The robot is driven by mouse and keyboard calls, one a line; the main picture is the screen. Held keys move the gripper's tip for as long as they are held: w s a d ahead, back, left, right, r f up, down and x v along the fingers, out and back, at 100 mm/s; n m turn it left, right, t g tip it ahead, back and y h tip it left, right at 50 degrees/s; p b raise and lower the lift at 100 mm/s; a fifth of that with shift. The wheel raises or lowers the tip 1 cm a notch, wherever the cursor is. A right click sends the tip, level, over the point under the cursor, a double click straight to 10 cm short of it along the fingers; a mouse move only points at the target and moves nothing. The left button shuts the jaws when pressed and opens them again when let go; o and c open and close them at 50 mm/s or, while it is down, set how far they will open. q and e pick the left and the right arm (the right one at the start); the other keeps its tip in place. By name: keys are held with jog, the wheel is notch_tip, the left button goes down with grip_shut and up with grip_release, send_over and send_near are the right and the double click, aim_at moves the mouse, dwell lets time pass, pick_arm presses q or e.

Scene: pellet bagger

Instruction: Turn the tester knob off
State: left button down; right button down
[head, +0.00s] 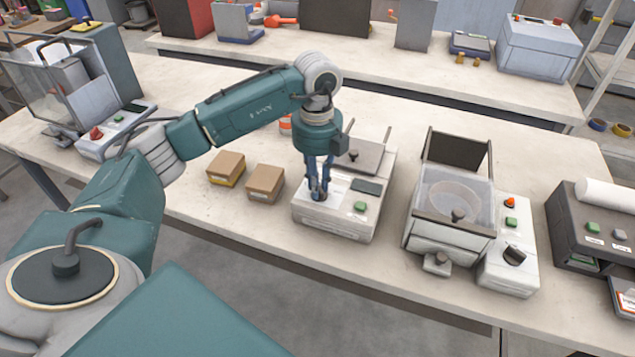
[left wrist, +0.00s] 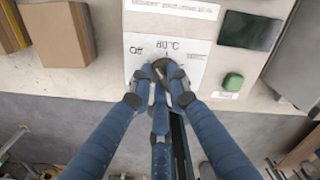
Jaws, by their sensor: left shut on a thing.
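The tester (head: 340,222) is a white box on the near bench, with a dark display (head: 367,186) and a green button (head: 360,207). In the left wrist view its white dial plate (left wrist: 195,52) reads "Off" at left and "80°C" at top; the label at right is too blurred to read. The dark tester knob (left wrist: 160,66) is at the plate's middle, mostly hidden by fingers, so I cannot tell where it points. My left gripper (head: 319,190) points down over the plate; in the wrist view its fingers (left wrist: 166,76) are closed around the knob. My right gripper is not in view.
Two cardboard boxes (head: 265,183) lie left of the tester. A machine with a clear bowl (head: 455,200) and its control box (head: 512,262) stand to the right, then a dark printer-like unit (head: 590,222). The bench's front edge (head: 300,271) is close to the tester.

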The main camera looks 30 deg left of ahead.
pick_arm(q)
jog(key=shift+r+n, duration=0.15)
jog(key=shift+n, duration=2.05)
jog(key=c, duration=1.7)
grip_release()
jog(key=shift+o, duration=0.2)
notch_tip(320, 180, up, 12)
jog(key=shift+s, duration=0.1)
